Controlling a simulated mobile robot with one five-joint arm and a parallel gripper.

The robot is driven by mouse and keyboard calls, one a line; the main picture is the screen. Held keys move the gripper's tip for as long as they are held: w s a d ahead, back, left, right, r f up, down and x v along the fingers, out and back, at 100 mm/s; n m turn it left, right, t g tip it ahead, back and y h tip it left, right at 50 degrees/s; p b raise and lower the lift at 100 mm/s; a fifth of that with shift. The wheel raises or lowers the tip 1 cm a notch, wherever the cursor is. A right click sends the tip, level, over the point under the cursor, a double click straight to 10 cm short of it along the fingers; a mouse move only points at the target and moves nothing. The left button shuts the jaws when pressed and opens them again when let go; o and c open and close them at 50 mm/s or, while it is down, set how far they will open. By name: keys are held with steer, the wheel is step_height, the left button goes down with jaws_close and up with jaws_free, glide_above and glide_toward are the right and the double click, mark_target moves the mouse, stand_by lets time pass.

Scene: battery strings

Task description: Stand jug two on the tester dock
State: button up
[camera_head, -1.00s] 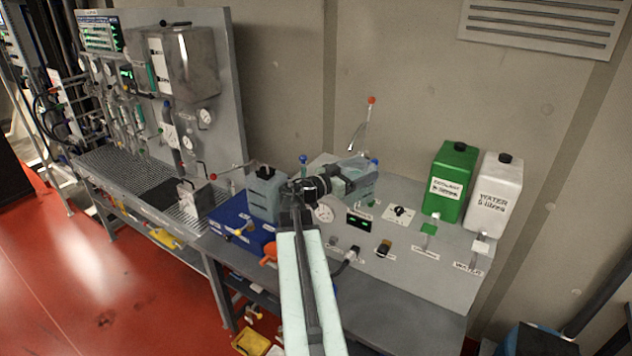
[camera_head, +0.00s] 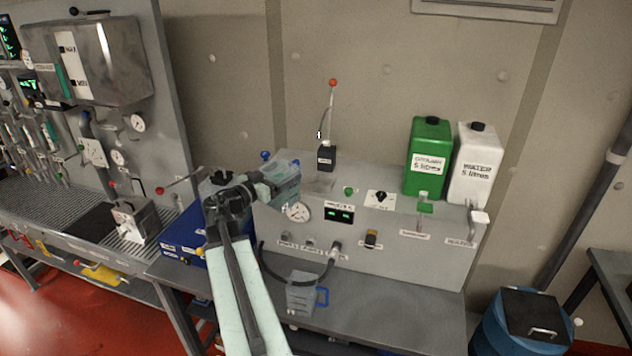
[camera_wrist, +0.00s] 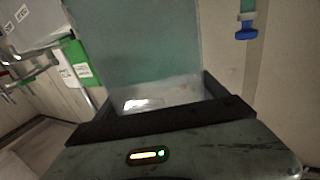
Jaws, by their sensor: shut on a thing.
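My gripper (camera_head: 262,186) is shut on a clear, pale-teal jug (camera_head: 285,180). It holds the jug raised, in front of the upper left of the grey console. In the wrist view the jug wall (camera_wrist: 150,45) rises from between the dark jaws (camera_wrist: 160,118). No number can be read on it, so I cannot tell whether it is jug two. A second clear jug (camera_head: 301,294) with a blue handle stands upright on the bench below the console. The grey console (camera_head: 400,245) has a gauge and a green display. I cannot make out which part is the tester dock.
A green container (camera_head: 427,158) and a white water container (camera_head: 473,165) stand on the console. A lever with a red knob (camera_head: 332,110) rises at its back. A black hose (camera_head: 295,278) loops in front. The bench (camera_head: 400,322) is clear right of the standing jug. A blue drum (camera_head: 535,325) stands right.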

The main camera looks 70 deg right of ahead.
steer(key=f+b+x, duration=0.2)
steer(key=x, duration=1.5)
steer(key=shift+s+d, duration=0.25)
steer(key=shift+s, duration=0.2)
steer(key=o, duration=2)
steer(key=shift+r, duration=0.1)
steer(key=v, duration=1.2)
steer(key=shift+a+r, duration=0.1)
steer(key=shift+r, duration=0.1)
